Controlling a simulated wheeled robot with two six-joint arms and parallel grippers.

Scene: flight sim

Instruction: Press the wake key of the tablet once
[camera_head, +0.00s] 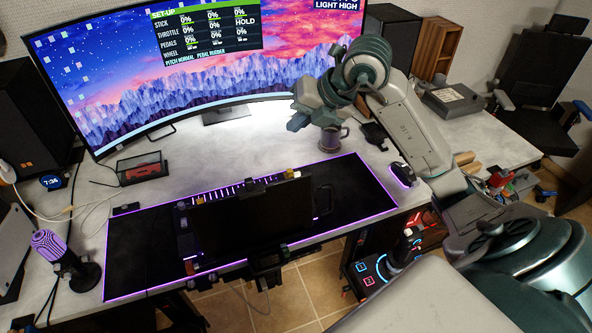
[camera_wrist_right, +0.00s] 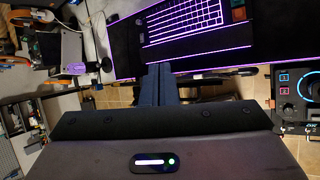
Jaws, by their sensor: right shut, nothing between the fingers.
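A dark, flat panel that looks like the tablet (camera_head: 265,215) stands in front of the keyboard at the desk's front edge, its screen black. I cannot make out its wake key. My left gripper is in neither view.
A wide curved monitor (camera_head: 200,75) fills the back of the desk. A lit keyboard (camera_wrist_right: 185,25) lies on the purple-edged mat (camera_head: 135,250). A mug (camera_head: 330,138), mouse (camera_head: 402,175) and microphone (camera_head: 62,255) stand around it. A joystick (camera_head: 405,245) is below the desk's front right.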

